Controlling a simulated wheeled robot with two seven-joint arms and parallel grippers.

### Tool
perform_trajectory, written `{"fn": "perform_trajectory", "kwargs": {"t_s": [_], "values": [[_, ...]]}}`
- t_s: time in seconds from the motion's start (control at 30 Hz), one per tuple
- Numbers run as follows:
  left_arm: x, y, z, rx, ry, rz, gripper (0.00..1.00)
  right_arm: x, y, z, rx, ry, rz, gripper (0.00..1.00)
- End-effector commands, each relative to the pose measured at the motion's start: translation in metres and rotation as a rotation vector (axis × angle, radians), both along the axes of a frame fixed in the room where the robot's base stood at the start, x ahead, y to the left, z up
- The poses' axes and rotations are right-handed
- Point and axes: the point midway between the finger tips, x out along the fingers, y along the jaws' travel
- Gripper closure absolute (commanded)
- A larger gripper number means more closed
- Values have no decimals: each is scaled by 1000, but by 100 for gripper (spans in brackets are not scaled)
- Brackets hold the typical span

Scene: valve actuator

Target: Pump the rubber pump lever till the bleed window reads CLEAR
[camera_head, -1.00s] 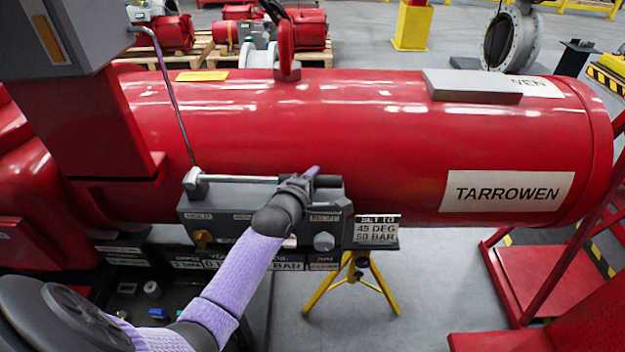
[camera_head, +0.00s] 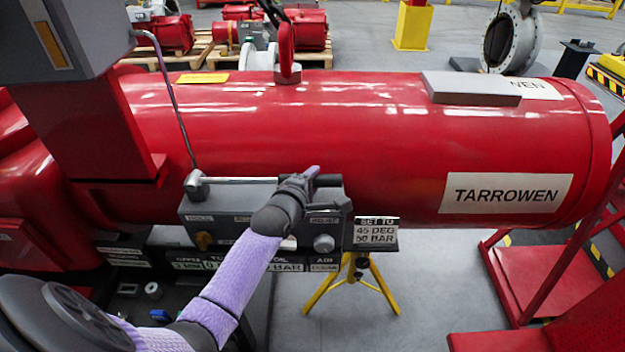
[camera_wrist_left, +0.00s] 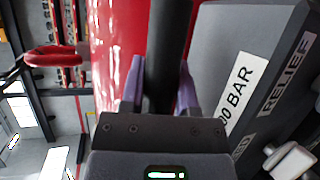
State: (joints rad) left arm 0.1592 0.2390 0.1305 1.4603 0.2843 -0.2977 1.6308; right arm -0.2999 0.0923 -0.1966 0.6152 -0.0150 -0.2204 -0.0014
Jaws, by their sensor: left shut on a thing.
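The dark pump lever (camera_wrist_left: 168,45) runs up the middle of the left wrist view, between the purple fingers of my left gripper (camera_wrist_left: 160,90). The gripper is shut on it. In the head view my left gripper (camera_head: 308,182) is at the top front of the grey pump block (camera_head: 225,208), and hides most of the lever. Under the block is a row of small readouts. The one labelled AIR (camera_head: 323,262) has a small word below it that looks like CLEAR, too small to be sure. My forearm hides part of the row. My right gripper is not in view.
A large red cylinder (camera_head: 380,130) marked TARROWEN lies behind the block. A sign reading 45 DEG, 50 BAR (camera_head: 376,231) is at the block's right end, above a yellow stand (camera_head: 352,285). A knob (camera_head: 323,243) sits on the block's front. Red steps (camera_head: 545,275) stand at right.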

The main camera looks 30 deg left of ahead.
Motion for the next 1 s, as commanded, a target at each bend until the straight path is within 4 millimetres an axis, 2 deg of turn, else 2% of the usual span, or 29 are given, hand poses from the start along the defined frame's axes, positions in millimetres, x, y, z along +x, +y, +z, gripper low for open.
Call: {"fn": "perform_trajectory", "kwargs": {"t_s": [0.03,0.1,0.3,0.5,0.8,0.83,0.87,0.9,1.0], "values": [[0,1,21,-34,-25,1,100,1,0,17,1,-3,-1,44],[-1,3,42,-97,-66,2,100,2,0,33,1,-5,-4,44],[-7,14,86,-265,-173,3,100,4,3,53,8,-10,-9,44],[-11,20,103,-343,-219,2,100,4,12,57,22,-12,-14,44],[-11,20,103,-348,-221,3,100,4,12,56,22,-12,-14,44],[-11,20,103,-348,-221,3,54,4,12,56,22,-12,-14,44],[-11,20,103,-348,-221,3,48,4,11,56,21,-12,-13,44],[-11,20,102,-349,-220,3,46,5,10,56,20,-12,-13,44],[-11,20,102,-348,-219,2,46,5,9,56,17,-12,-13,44]]}}
